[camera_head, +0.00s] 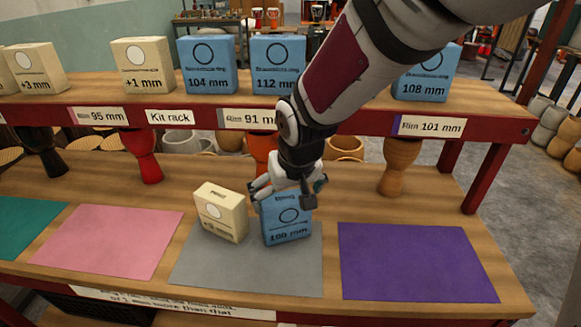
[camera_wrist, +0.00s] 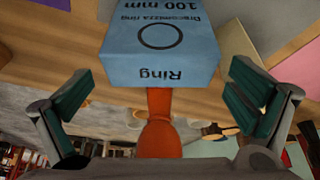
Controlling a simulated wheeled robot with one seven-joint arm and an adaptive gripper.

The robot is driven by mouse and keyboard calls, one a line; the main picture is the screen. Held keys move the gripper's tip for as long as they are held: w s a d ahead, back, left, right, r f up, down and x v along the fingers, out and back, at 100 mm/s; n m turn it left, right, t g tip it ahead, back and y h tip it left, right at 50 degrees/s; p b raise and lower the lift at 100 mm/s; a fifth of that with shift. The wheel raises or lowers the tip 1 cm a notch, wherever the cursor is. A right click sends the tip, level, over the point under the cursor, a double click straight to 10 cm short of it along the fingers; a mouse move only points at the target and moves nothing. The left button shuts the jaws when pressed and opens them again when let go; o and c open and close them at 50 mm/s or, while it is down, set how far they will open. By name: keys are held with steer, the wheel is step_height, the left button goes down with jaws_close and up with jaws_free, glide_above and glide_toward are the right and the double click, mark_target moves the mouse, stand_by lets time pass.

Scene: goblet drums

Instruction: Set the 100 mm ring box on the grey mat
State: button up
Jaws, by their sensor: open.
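The blue 100 mm ring box (camera_head: 287,222) stands upright on the right part of the grey mat (camera_head: 225,278) in the head view. Its printed face, reading Ring and 100 mm, fills the top middle of the wrist view (camera_wrist: 165,38). My gripper (camera_head: 287,190) is at the top of the box in the head view. In the wrist view its two green-padded fingers (camera_wrist: 160,105) are spread wide, apart from the box on both sides. A cream box (camera_head: 221,212) stands on the same mat, just left of the blue box.
A pink mat (camera_head: 105,240) lies left and a purple mat (camera_head: 415,262) lies right, both bare. Above, a red-edged shelf (camera_head: 180,117) carries several blue and cream boxes. Goblet drums, one red (camera_head: 141,157) and one tan (camera_head: 399,168), stand behind the mats.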

steer(key=p+v, duration=0.1)
steer(key=v, duration=0.7)
steer(key=s+d+r+m, duration=0.2)
steer(key=s+d+r, duration=0.3)
steer(key=s+d, duration=0.65)
steer(key=s+d+m+g, duration=0.1)
steer(key=s+d, duration=0.3)
steer(key=s, duration=0.3)
steer(key=s+d+m+g+h, duration=0.1)
steer(key=s+d, duration=0.4)
steer(key=s, duration=0.3)
steer(key=shift+s+h, duration=0.25)
steer(key=shift+h, duration=0.05)
steer(key=shift+f, duration=0.15)
step_height(320, 180, up, 13)
steer(key=t+p, duration=0.2)
steer(key=p, duration=0.9)
steer(key=shift+d+p, duration=0.25)
steer(key=shift+p, duration=0.1)
